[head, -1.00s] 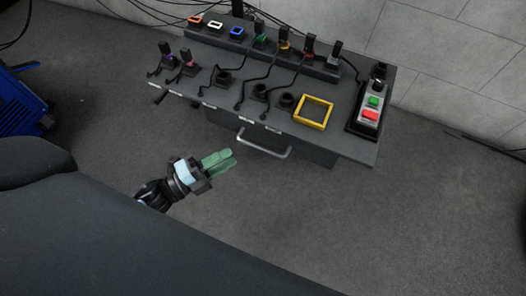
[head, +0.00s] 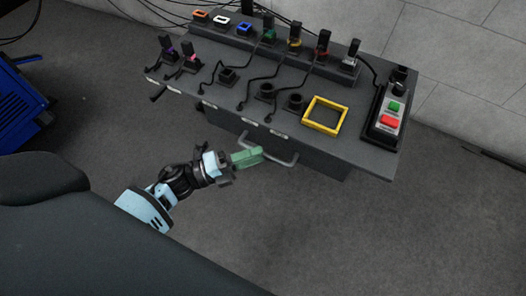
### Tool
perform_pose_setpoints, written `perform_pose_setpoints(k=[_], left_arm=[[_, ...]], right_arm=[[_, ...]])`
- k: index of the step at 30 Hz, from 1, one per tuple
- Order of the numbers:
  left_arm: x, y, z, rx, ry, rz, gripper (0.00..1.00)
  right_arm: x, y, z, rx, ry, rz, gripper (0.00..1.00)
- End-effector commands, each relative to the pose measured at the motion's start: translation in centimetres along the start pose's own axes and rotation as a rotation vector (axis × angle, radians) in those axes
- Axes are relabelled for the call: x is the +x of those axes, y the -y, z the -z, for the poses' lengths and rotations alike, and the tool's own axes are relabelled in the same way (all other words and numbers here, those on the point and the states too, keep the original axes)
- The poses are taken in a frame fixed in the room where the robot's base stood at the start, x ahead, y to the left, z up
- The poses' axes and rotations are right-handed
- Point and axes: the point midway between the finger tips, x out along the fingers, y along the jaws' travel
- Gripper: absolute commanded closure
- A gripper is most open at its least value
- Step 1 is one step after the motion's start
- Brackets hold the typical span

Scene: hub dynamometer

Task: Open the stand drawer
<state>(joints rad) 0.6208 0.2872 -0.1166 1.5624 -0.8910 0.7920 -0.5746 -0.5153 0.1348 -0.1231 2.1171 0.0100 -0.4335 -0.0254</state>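The stand (head: 365,157) is a dark grey bench, and its drawer (head: 318,160) sits under the front edge. The drawer front looks flush with the stand, so it appears shut. A grey bar handle (head: 285,162) sticks out from the drawer. My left gripper (head: 248,157), with green fingers, is at the left end of the handle and covers part of it. Its fingers overlap in this view, so I cannot tell how far apart they are or whether they touch the bar. My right gripper is not in view.
On the stand top are a yellow square frame (head: 325,115), a control box with green and red buttons (head: 387,115), and several cabled connectors. A blue machine (head: 18,108) stands at the left. The floor in front of the drawer is clear.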

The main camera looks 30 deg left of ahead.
Motion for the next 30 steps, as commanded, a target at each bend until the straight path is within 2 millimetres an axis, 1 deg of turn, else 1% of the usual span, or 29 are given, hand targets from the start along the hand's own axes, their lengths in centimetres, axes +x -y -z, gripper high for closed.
perform_pose_setpoints(k=[1,3,6,9,17,24,30], left_arm=[[0.8,-0.1,0.0,0.001,0.001,0.001,0.68],[1.5,-0.1,0.0,-0.001,0.0,0.001,0.68],[2.3,-0.1,0.0,-0.001,0.001,0.0,0.68],[2.7,-0.1,0.0,0.0,0.001,-0.001,0.68],[2.8,0.0,0.0,-0.001,0.001,-0.001,0.68],[2.7,0.0,0.0,-0.001,0.001,-0.001,0.99],[2.7,0.0,0.0,-0.001,0.001,-0.001,1.0]], right_arm=[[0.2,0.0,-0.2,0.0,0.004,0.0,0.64],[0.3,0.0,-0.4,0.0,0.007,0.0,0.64],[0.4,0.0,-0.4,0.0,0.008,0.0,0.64],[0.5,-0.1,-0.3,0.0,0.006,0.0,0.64],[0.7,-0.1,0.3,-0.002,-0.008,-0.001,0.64],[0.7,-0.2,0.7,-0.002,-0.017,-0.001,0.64],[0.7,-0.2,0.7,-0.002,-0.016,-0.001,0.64]])
